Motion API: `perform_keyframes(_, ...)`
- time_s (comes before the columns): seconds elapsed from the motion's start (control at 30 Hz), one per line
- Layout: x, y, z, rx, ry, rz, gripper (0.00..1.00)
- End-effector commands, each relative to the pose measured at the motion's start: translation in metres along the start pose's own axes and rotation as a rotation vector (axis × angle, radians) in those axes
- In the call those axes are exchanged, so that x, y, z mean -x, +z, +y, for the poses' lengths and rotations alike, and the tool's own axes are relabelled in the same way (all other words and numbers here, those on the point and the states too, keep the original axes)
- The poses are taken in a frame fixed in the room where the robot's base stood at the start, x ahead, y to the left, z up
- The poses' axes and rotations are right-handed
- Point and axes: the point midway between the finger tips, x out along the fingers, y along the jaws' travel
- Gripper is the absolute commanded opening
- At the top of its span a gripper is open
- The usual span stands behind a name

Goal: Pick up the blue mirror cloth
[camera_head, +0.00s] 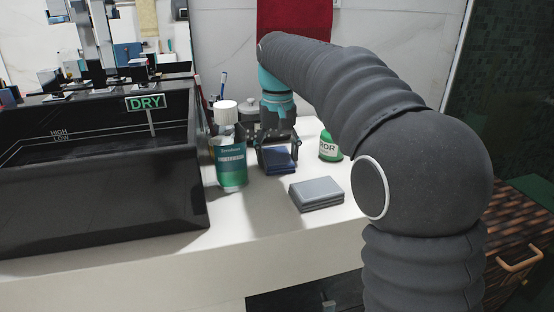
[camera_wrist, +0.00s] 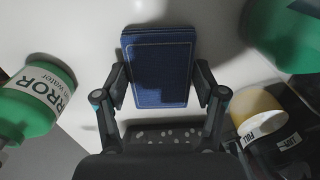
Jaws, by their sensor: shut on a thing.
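The blue mirror cloth (camera_head: 279,161) is a dark blue folded stack on the white counter, between a bottle and a green container. In the wrist view the cloth (camera_wrist: 160,62) is a dark blue rectangle with a thin light border line. My gripper (camera_head: 277,150) reaches down over it from above. In the wrist view my gripper (camera_wrist: 160,84) has one finger pressed on each side edge of the cloth. It is shut on the cloth. I cannot tell whether the cloth is clear of the counter.
A clear bottle of green liquid (camera_head: 229,160) stands close left. A grey folded cloth (camera_head: 317,194) lies in front, to the right. A green container (camera_head: 329,149) stands right, behind it. A red towel (camera_head: 298,22) hangs behind.

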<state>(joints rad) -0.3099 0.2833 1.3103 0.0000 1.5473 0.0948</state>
Motion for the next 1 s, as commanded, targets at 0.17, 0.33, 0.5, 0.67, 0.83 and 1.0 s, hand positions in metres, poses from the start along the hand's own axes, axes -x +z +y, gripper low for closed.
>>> perform_keyframes(0.17, -0.001, 0.0, 0.0, 0.0, 0.0, -0.001, 0.36)
perform_keyframes(0.33, 0.005, -0.001, 0.0, 0.0, 0.0, 0.0, 0.36)
perform_keyframes(0.5, 0.023, -0.001, 0.0, 0.0, 0.0, 0.002, 0.36)
perform_keyframes(0.67, 0.046, 0.004, 0.003, -0.001, 0.0, 0.002, 0.36)
perform_keyframes(0.83, 0.063, 0.031, 0.02, -0.003, 0.0, 0.003, 0.36)
perform_keyframes(1.0, 0.083, 0.06, 0.038, -0.003, 0.0, 0.002, 0.36)
